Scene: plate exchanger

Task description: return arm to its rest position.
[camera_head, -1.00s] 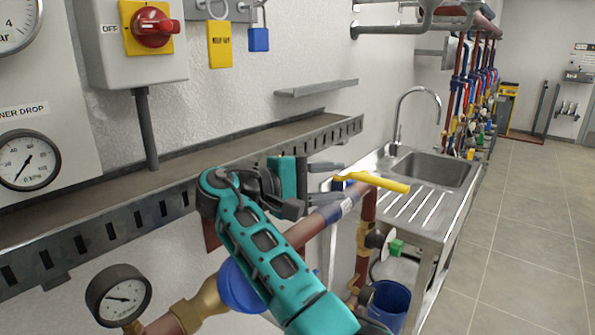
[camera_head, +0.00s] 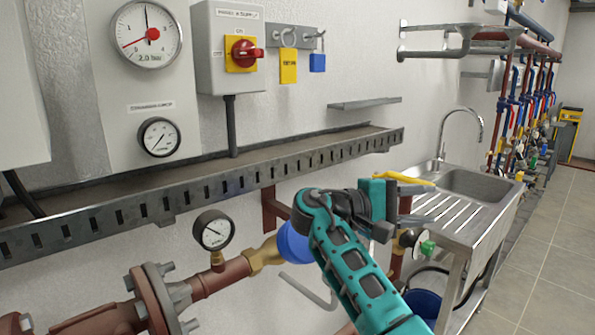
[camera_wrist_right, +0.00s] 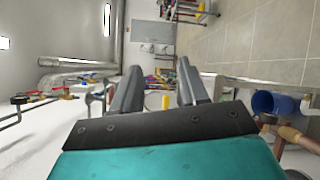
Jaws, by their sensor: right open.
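My right arm reaches up from the bottom of the head view. Its teal and black gripper (camera_head: 408,212) is in front of the wall pipe, close to a yellow valve lever (camera_head: 408,179). In the right wrist view the two dark fingers of the right gripper (camera_wrist_right: 160,78) stand apart with nothing held between them. A small yellow piece (camera_wrist_right: 166,102) shows in the gap behind them; I cannot tell if it is touched. The arm hides part of the pipe and the blue fitting (camera_head: 294,242). My left gripper is not in view.
A slotted metal tray (camera_head: 232,185) runs along the wall. A pressure gauge (camera_head: 213,231) sits on the pipe. The floor at right is clear.

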